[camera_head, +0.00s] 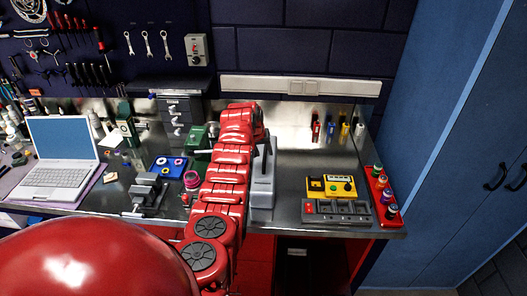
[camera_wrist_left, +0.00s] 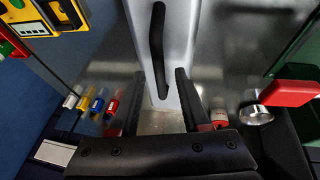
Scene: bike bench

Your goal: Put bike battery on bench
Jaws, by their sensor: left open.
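The bike battery, a pale grey box (camera_head: 262,186) with a black handle, stands on the metal bench (camera_head: 290,218), just right of my left arm. Part of it is hidden by the arm. In the left wrist view the battery (camera_wrist_left: 182,62) reaches down from the top edge, its black handle (camera_wrist_left: 158,45) facing the camera. My left gripper (camera_wrist_left: 160,78) is open, with one finger on each side of the handle's lower end in the picture. I see no grip on the handle; whether a finger touches the battery I cannot tell. My right gripper is not in view.
Right of the battery are a yellow device (camera_head: 331,187), a grey tray (camera_head: 337,211) and a red rack (camera_head: 382,193) of spools. Left of my arm are a small vise (camera_head: 147,193), a blue tray (camera_head: 168,168) and a laptop (camera_head: 62,180). Bench between battery and yellow device is clear.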

